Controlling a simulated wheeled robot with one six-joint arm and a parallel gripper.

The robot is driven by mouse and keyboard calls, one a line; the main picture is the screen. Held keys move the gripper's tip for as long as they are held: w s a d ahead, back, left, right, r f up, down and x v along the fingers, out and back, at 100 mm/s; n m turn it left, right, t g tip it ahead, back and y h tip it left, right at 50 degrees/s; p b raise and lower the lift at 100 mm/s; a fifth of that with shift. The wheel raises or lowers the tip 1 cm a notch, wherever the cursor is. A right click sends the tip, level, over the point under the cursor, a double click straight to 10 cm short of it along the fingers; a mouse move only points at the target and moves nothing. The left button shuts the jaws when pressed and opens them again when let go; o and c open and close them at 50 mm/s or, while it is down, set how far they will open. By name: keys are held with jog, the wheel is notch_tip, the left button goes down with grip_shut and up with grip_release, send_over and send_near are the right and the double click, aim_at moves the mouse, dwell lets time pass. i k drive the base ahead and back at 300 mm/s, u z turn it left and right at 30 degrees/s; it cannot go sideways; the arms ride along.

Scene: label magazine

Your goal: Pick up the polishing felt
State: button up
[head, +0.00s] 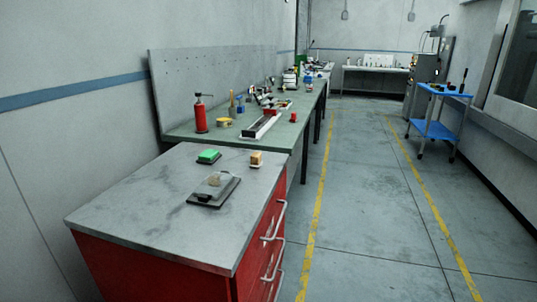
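On the grey top of a red drawer cabinet (130,212) lie three small items. A dark flat plate (222,197) near the middle carries a small pale tan piece (214,180), perhaps the polishing felt, though it is too small to be sure. A green block (209,155) on a dark base lies behind it to the left. A tan block (257,156) on a pale base stands near the top's right edge. My gripper is not in view.
A long green bench (190,133) behind the cabinet holds a red bottle (201,117), a yellow round item (223,122) and other tools. A blue cart (440,130) stands at right. The grey floor between the yellow lines is clear. Drawer handles (272,228) stick out.

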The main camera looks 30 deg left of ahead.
aim_at(256, 159)
jog(key=i, duration=3.65)
jog(key=u, duration=4.5)
